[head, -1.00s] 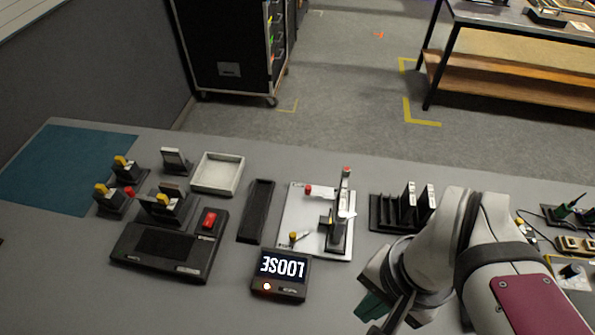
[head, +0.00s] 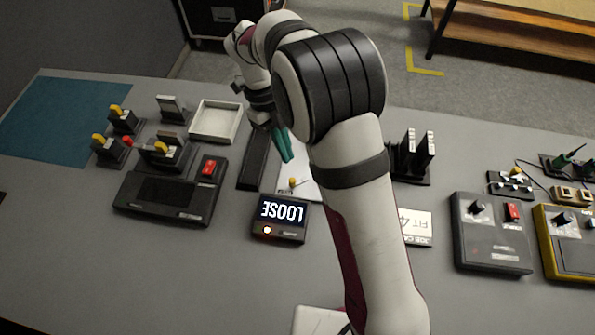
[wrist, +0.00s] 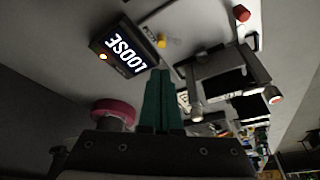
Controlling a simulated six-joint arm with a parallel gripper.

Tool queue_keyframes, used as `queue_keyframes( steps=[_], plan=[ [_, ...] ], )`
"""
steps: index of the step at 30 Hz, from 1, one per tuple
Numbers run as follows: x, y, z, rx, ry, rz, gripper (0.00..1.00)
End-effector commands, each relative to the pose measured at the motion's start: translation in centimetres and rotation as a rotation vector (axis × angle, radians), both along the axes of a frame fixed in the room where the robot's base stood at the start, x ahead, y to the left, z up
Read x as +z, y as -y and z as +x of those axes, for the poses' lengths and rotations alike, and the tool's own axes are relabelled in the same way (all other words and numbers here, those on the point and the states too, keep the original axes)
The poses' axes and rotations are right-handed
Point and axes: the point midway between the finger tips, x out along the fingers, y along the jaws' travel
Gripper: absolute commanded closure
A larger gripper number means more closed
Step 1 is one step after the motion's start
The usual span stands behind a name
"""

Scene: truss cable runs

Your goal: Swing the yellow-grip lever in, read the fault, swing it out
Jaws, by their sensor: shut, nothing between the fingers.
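The yellow-grip lever (head: 292,183) stands at the near left corner of a white plate (head: 305,187). Its yellow grip (wrist: 162,41) also shows in the wrist view, beside the display. The display box (head: 280,219) reads LOOSE, upside down in the head view, with an orange light lit. It shows in the wrist view (wrist: 125,48) too. My gripper (head: 288,158) has teal fingers, shut and empty, above the plate's left side, apart from the lever. In the wrist view, the fingers (wrist: 162,80) are together. My arm hides most of the plate and its upright fixture in the head view.
A black console with a red switch (head: 208,168), a white tray (head: 215,121) and a dark narrow tray (head: 254,160) lie to the left. A slotted black rack (head: 412,165), a label card (head: 416,227) and control boxes (head: 490,233) lie to the right. The front left table is clear.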

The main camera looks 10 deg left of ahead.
Motion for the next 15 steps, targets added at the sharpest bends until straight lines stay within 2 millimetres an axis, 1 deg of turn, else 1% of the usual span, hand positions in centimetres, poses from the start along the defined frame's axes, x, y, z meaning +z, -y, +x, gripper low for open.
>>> queue_keyframes(
  steps=[2, 5, 12, 15],
  plan=[
    [-0.1, 0.1, 0.0, 0.0, -0.001, 0.0, 1.0],
    [-1.0, 0.3, -0.3, -0.001, -0.003, 0.0, 1.0],
    [-5.6, 1.7, -1.3, 0.0, -0.005, -0.001, 1.0],
    [-7.2, 2.1, -1.6, 0.0, -0.004, 0.0, 1.0]
  ],
)
